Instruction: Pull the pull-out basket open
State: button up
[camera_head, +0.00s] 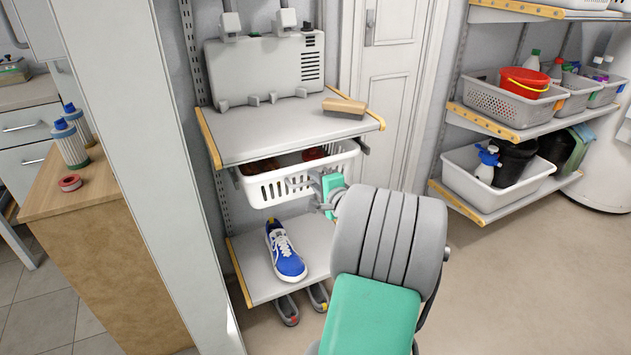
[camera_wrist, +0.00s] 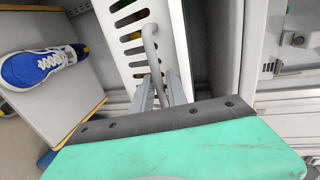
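The white slotted pull-out basket (camera_head: 272,190) hangs under the upper shelf board, and its front rim stands a little forward of the board's edge. Reddish-brown items (camera_head: 314,153) show inside through the gap. In the wrist view the basket's slotted front (camera_wrist: 127,45) fills the upper middle. My gripper (camera_head: 298,184) is at the basket's front, right of its middle.
A blue-and-white shoe (camera_head: 286,252) is on the lower shelf (camera_head: 317,240) below the basket. A brush (camera_head: 345,106) and a grey case (camera_head: 265,72) are on the upper shelf (camera_head: 240,142). The wooden counter (camera_head: 88,190) is left. The floor (camera_head: 520,270) at right is clear.

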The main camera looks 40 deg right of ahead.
grip_shut()
dwell(1.1)
